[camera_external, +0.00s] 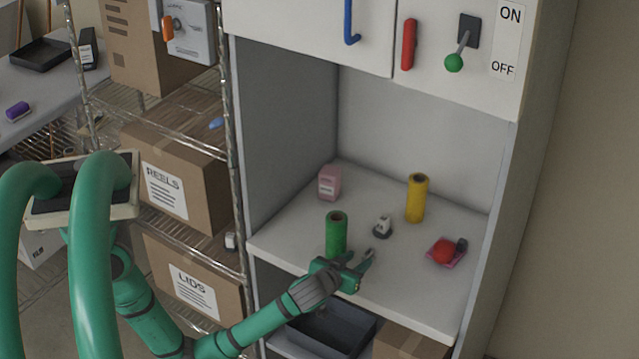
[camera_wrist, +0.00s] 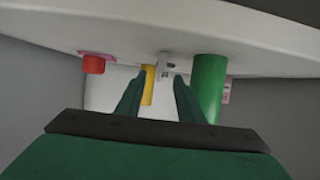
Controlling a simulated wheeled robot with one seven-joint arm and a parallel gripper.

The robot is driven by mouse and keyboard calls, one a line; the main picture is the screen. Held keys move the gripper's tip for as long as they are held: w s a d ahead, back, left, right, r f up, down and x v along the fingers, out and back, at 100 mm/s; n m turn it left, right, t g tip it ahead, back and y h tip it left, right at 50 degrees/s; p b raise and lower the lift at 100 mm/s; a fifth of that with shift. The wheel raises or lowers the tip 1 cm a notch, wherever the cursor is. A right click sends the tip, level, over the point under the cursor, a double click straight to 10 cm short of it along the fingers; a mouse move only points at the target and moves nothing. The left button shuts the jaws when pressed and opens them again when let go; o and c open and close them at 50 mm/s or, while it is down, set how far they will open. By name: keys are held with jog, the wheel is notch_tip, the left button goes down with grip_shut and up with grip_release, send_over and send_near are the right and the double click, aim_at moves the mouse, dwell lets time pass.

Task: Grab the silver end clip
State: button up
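The silver end clip looks to be the small pale grey piece (camera_external: 382,225) with a dark base, standing on the white cabinet shelf (camera_external: 285,232). In the wrist view the clip (camera_wrist: 165,65) shows beyond my fingertips, between them, at the shelf surface. My gripper (camera_external: 360,258) is open and empty at the shelf's front edge, in front of the clip and apart from it. In the wrist view my gripper (camera_wrist: 159,76) shows two spread green fingers, with the shelf upside down at the top.
A green roll (camera_external: 337,233) stands close left of the clip, and a yellow roll (camera_external: 416,198) behind it to the right. A pink box (camera_external: 330,183) is at the back left. Cabinet walls enclose the shelf.

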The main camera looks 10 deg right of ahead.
aim_at(367, 254)
jog(key=shift+x, duration=4.1)
jog(key=shift+a, duration=0.1)
grip_shut()
